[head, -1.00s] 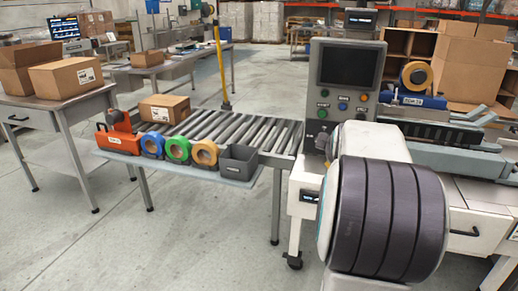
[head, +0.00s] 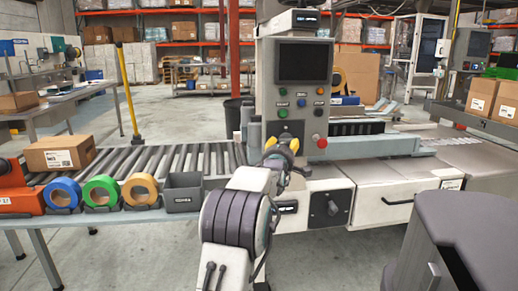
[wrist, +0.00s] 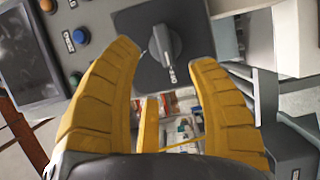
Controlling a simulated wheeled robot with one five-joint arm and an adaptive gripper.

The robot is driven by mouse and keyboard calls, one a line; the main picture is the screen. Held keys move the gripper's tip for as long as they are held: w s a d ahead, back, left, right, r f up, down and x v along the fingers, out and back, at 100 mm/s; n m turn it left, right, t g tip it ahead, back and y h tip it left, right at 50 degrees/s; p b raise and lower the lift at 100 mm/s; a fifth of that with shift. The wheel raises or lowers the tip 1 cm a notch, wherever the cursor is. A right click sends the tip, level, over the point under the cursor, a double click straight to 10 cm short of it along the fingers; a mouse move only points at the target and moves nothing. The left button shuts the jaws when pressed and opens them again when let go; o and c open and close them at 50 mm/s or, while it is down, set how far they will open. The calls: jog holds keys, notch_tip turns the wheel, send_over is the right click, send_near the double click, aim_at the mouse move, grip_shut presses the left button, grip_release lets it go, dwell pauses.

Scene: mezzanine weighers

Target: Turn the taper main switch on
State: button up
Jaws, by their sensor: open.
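A dark grey rotary switch on a square dark plate shows in the wrist view (wrist: 163,42). Its handle slants mostly up and down in that picture, with a pale mark at its lower end. I cannot read an on or off marking. It sits beside the buttons of the grey control panel (head: 262,100). In the head view my arm and gripper hide most of that spot. My gripper (head: 282,146) is open in front of the lower panel. In the wrist view its yellow fingers (wrist: 164,58) stand either side of the switch, with nothing held; contact cannot be told.
A red knob (head: 320,141) is close to the gripper's right. Another dark rotary knob (head: 333,207) is on the white cabinet below. The roller conveyor (head: 150,160), tape rolls (head: 101,191) and a grey bin (head: 183,193) lie to the left.

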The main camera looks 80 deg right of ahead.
aim_at(287, 141)
jog(key=shift+s+d+f+b, duration=0.1)
jog(key=shift+d+f+b, duration=0.1)
jog(key=shift+d+b, duration=0.75)
jog(key=shift+d+r+p, duration=0.15)
jog(key=shift+d+p, duration=0.35)
jog(key=shift+d, duration=0.55)
jog(key=shift+d+p, duration=0.4)
jog(key=shift+d, duration=1.25)
grip_shut()
